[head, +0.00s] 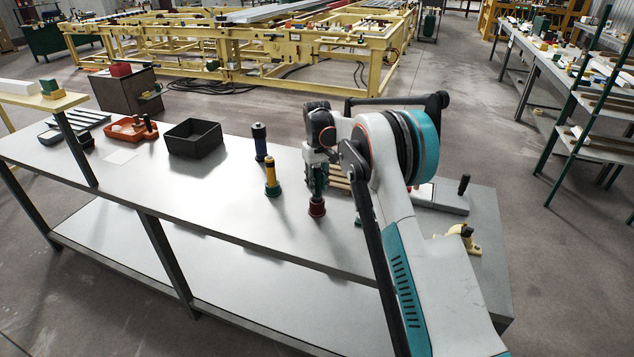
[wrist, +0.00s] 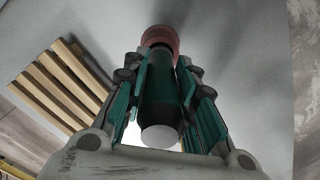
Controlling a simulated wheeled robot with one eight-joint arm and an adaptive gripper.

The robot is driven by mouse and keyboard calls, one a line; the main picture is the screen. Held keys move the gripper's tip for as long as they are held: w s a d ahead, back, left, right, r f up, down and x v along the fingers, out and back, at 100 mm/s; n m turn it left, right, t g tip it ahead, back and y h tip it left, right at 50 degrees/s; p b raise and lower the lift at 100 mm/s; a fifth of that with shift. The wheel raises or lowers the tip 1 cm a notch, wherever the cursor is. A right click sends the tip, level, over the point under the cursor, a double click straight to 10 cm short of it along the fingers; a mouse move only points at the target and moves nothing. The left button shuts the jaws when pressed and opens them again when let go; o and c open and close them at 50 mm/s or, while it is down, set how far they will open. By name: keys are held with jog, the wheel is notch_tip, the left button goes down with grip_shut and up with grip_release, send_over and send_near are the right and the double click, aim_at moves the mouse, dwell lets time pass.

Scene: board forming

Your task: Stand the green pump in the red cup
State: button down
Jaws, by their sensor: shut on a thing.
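The green pump (wrist: 160,95) is a dark green cylinder with a pale round end, seen in the wrist view between the two fingers of my gripper (wrist: 165,100). In the head view my gripper (head: 317,172) is shut on it and holds it upright over the table. The red cup (head: 317,208) stands on the table directly below; it also shows at the far end of the pump in the wrist view (wrist: 160,36). The pump's lower end overlaps the cup's mouth in both views. How deep it sits inside, I cannot tell.
A black bin (head: 193,139) and a red tray (head: 126,131) lie farther left on the grey table (head: 225,195). A slatted wooden rack (wrist: 58,90) lies close beside the cup.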

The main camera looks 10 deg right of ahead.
jog(key=shift+f+b, duration=0.45)
jog(key=shift+f, duration=0.35)
jog(key=c, duration=1.2)
grip_release()
jog(key=shift+r, duration=0.1)
notch_tip(320, 180, up, 12)
jog(key=shift+f, duration=0.1)
